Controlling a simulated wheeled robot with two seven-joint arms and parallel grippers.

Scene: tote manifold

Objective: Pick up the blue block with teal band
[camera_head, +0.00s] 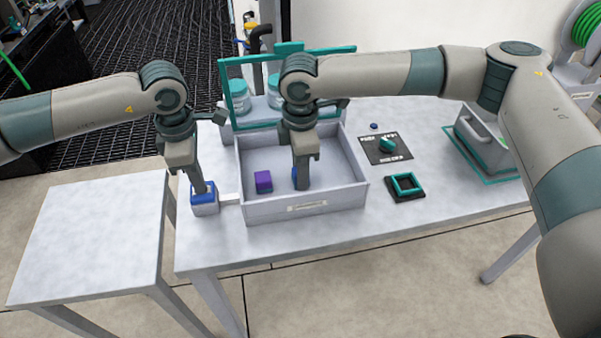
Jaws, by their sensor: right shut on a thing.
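A blue block (294,176) stands in the grey tote (306,207), mostly hidden by my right gripper (301,186). Only a thin strip of blue shows, and I cannot make out a teal band. My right gripper reaches down into the tote and is shut on this block. My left gripper (203,190) is outside the tote on its left, pointing down at a grey box with a blue top (205,204). Its fingertips are at or just above the blue top; I cannot tell whether they touch it or are open.
A purple block (263,181) sits in the tote, left of my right gripper. Lidded jars (239,97) and a teal frame (226,88) stand behind. A dark panel with a teal knob (387,145), a teal square frame (404,184) and a grey case (483,139) lie right. The left table (90,240) is bare.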

